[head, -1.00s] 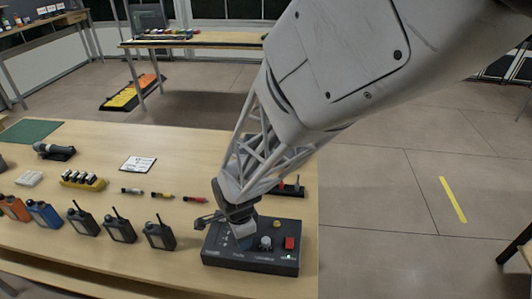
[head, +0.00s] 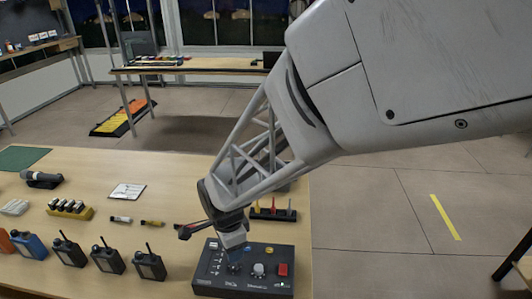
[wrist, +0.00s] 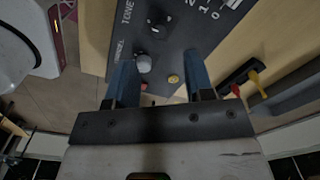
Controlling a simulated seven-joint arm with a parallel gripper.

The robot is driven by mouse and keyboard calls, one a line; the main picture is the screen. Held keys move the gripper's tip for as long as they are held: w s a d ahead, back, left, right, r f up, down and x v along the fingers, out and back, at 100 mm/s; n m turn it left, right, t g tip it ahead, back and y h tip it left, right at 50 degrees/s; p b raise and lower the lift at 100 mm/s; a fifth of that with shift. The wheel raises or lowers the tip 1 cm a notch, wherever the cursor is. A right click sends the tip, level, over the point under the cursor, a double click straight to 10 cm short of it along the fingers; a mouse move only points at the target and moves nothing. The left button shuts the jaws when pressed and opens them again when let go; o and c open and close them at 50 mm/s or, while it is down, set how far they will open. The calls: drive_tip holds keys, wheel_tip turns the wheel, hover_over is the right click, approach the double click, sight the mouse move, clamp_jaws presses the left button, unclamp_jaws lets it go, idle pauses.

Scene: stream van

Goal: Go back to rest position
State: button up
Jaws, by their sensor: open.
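My gripper (head: 234,252) is over the dark control box (head: 212,290) at the right end of the wooden table. In the wrist view my gripper (wrist: 160,84) shows two blue fingers spread apart, with nothing held between them. The box panel (wrist: 190,28) lies beyond the fingers, with a black knob, a grey knob (wrist: 143,63) and a yellow button (wrist: 173,78). In the head view a grey knob (head: 259,269) and a red button (head: 283,269) show right of the gripper. The gripper hides part of the panel; I cannot tell the exact gap.
Several radios (head: 109,259) stand left of the box. A dark holder (head: 272,214) with coloured handles stands just behind it. A white card (head: 127,191), markers (head: 152,223) and a microphone (head: 41,180) lie further left. Open floor is right of the table.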

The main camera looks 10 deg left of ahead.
drive_tip(key=shift+r, duration=0.3)
drive_tip(key=shift+w+d+r, duration=0.1)
drive_tip(key=shift+d+r, duration=0.25)
drive_tip(key=shift+d, duration=0.15)
drive_tip(key=s+d+r+n+t, duration=0.1)
drive_tip(key=d+r+n, duration=0.1)
drive_tip(key=d+r, duration=0.45)
drive_tip(key=d+r+n, duration=0.3)
drive_tip(key=d, duration=0.7)
drive_tip(key=s+d+r+n, duration=0.3)
drive_tip(key=s+d, duration=0.2)
drive_tip(key=d, duration=0.2)
drive_tip(key=s+d+r+n+t, duration=0.1)
drive_tip(key=s+d+r+n, duration=0.2)
drive_tip(key=d, duration=0.5)
drive_tip(key=s+r, duration=0.1)
drive_tip(key=s, duration=0.1)
drive_tip(key=shift+s+t, duration=0.3)
drive_tip(key=shift+s, duration=0.05)
drive_tip(key=shift+o, duration=0.5)
drive_tip(key=shift+w+a+r, duration=0.1)
